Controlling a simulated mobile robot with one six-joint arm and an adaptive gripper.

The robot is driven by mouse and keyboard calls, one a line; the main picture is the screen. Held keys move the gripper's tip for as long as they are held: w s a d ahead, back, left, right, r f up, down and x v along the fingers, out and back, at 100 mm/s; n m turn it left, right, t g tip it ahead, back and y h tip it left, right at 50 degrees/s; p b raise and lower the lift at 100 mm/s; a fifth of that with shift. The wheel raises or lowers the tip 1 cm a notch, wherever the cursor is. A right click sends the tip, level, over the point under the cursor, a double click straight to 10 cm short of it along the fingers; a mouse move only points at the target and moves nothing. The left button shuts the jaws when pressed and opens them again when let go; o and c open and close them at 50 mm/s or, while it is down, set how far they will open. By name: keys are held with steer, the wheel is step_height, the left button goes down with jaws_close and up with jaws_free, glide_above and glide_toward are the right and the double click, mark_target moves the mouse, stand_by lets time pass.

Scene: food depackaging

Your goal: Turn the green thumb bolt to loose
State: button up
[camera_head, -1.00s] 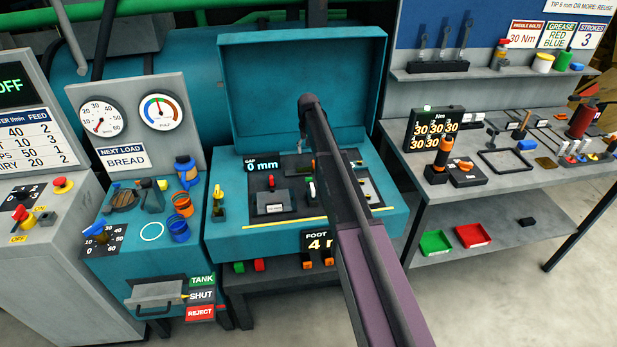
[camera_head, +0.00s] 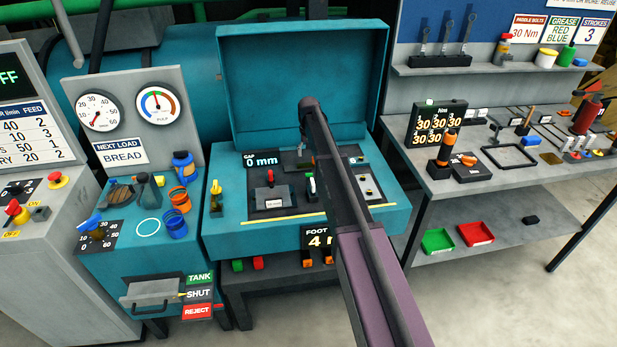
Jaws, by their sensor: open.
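The teal machine with its raised lid (camera_head: 300,75) stands in the middle of the head view. In its open bay is a dark panel (camera_head: 285,204) with a red-topped lever (camera_head: 270,180). A small pale part with a hint of green (camera_head: 311,186) shows just left of my arm. It is too small to tell whether this is the green thumb bolt. My arm crosses the bay from the lower right and covers part of it. My gripper cannot be made out; it seems hidden behind my arm.
A yellow-topped lever (camera_head: 215,190) stands at the bay's left. A gauge console (camera_head: 130,125) with blue and orange cups is farther left. A grey workbench (camera_head: 470,188) with tools stands right, a green tray (camera_head: 437,241) and red tray (camera_head: 475,234) below. The floor at lower right is clear.

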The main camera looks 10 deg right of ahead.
mark_target(309, 175)
steer(key=shift+f+b, duration=4.6)
steer(key=shift+f, duration=0.3)
jaws_close()
